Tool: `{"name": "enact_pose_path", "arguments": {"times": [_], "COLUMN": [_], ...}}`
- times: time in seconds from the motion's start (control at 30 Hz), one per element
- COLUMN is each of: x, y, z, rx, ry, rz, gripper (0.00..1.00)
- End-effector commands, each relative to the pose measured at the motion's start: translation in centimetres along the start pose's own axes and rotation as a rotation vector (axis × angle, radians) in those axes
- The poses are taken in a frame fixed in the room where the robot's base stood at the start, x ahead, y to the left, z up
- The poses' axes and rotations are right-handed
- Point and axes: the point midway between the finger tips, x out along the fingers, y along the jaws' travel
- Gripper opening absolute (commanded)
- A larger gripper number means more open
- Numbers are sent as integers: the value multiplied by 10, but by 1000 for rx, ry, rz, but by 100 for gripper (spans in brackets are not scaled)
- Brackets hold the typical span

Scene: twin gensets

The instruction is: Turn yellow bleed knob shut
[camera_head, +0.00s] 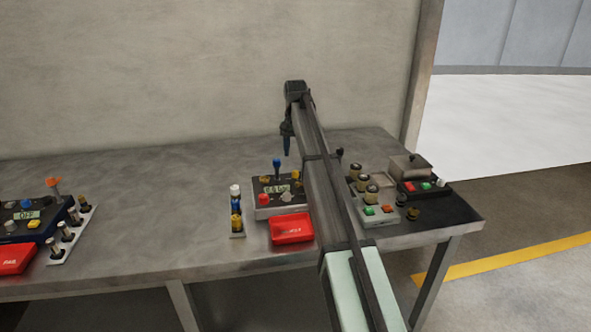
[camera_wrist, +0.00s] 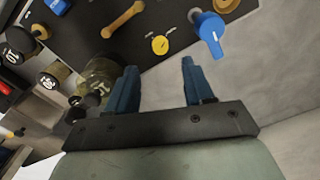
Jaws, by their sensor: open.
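A small round yellow knob (camera_wrist: 160,44) with a dark mark lies on the dark panel in the wrist view, just beyond and between my fingertips. A longer yellow handle (camera_wrist: 122,20) is to its left. In the head view, two small yellow parts, one at the left (camera_head: 265,179) and one at the right (camera_head: 295,177), show on the middle console (camera_head: 262,212); I cannot tell for sure which is the bleed knob. My gripper (camera_wrist: 159,65) is open and empty, apart from the knob. In the head view it (camera_head: 287,150) hangs pointing down above the bench, behind the console.
A blue lever (camera_wrist: 210,28) stands close right of the yellow knob; it also shows in the head view (camera_head: 277,164). A khaki cylinder (camera_wrist: 100,74) is near my left finger. A red box (camera_head: 292,229) lies before the console.

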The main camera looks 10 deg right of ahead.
Motion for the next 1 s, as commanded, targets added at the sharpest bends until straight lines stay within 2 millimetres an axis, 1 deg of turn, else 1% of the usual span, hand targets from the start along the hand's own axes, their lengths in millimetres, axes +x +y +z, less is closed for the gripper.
{"name": "enact_pose_path", "arguments": {"times": [0.03,0.2,0.3,0.43,0.6,0.93,1.0], "x": [10,39,53,66,76,77,77], "y": [0,0,0,0,0,0,0], "z": [1,1,1,0,0,0,0], "rx": [0,0,0,0,0,1,0], "ry": [-1,-1,0,0,1,1,1], "rz": [0,0,0,0,0,0,0], "gripper": [52,52,52,52,52,52,45]}}
